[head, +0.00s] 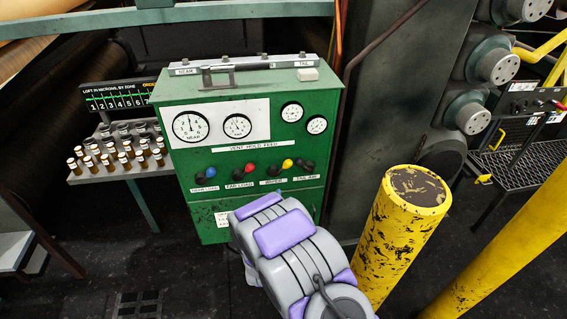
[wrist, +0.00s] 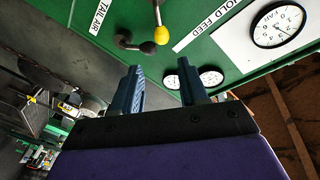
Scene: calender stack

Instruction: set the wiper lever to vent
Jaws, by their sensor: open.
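The green control cabinet (head: 262,226) carries a row of levers under a strip reading VENT HOLD FEED (head: 250,147). The wiper lever's yellow knob (head: 287,163) stands above the WIPER label, and the lever leans to the right, toward the FEED side. The yellow knob (wrist: 161,36) also shows in the wrist view, at the end of a metal rod. My gripper (wrist: 161,74) is open and empty, its two blue fingers pointing at the panel. The knob appears between and beyond the fingertips, apart from them. My arm hides the gripper in the head view.
The black tail air lever (wrist: 133,43) is close beside the yellow knob. A red knob (head: 250,168) and a blue knob (head: 209,173) sit farther left. A yellow post (head: 408,230) stands right of my arm. A rack of bottles (head: 118,155) is left of the cabinet.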

